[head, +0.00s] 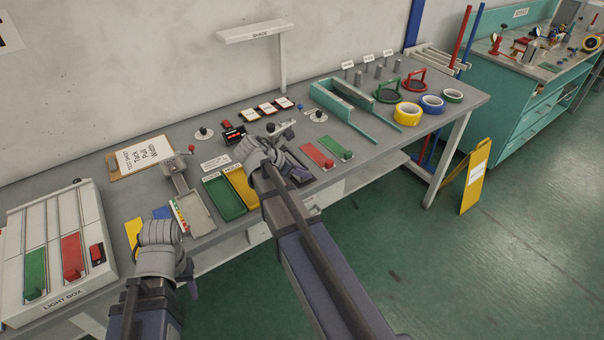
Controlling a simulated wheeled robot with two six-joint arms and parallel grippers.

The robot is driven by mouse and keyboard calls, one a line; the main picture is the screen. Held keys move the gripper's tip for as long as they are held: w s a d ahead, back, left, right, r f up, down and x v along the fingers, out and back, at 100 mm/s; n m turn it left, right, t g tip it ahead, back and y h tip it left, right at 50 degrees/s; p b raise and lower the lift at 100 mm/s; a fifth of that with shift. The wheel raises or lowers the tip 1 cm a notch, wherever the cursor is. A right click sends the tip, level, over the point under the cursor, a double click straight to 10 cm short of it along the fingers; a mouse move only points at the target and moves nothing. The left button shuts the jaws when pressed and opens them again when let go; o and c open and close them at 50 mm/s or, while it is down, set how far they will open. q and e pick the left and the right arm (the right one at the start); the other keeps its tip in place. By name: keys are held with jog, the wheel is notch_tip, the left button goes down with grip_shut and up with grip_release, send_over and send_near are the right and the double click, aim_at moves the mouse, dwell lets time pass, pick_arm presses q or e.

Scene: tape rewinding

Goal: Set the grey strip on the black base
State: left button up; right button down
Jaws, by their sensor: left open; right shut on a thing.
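My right gripper (268,148) is over the middle of the bench and is shut. A pale grey strip (286,128) shows just beyond its wrist and appears to be in its grip; the fingertips are mostly hidden by the wrist. I cannot clearly pick out the black base; small black-topped pieces on pale discs stand near the strip (318,116) and further left (203,133). My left gripper (172,255) is low at the bench's front edge, open, with its fingers mostly hidden.
A green tray (223,208) and yellow tray (229,172) lie left of my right arm. Red (318,155) and green (337,148) pieces lie to its right. A light box (60,302) fills the left end. Tape rolls (408,113) and teal rails (345,103) occupy the right.

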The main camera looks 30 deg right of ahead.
jog(key=shift+f, duration=0.15)
jog(key=c, duration=0.8)
grip_release()
jog(key=shift+a+r+p, duration=0.1)
jog(key=shift+r+p, duration=0.2)
jog(key=shift+r, duration=0.1)
jog(key=shift+p+v, duration=4)
jog(key=shift+v, duration=1.8)
jog(key=shift+a+f, duration=0.1)
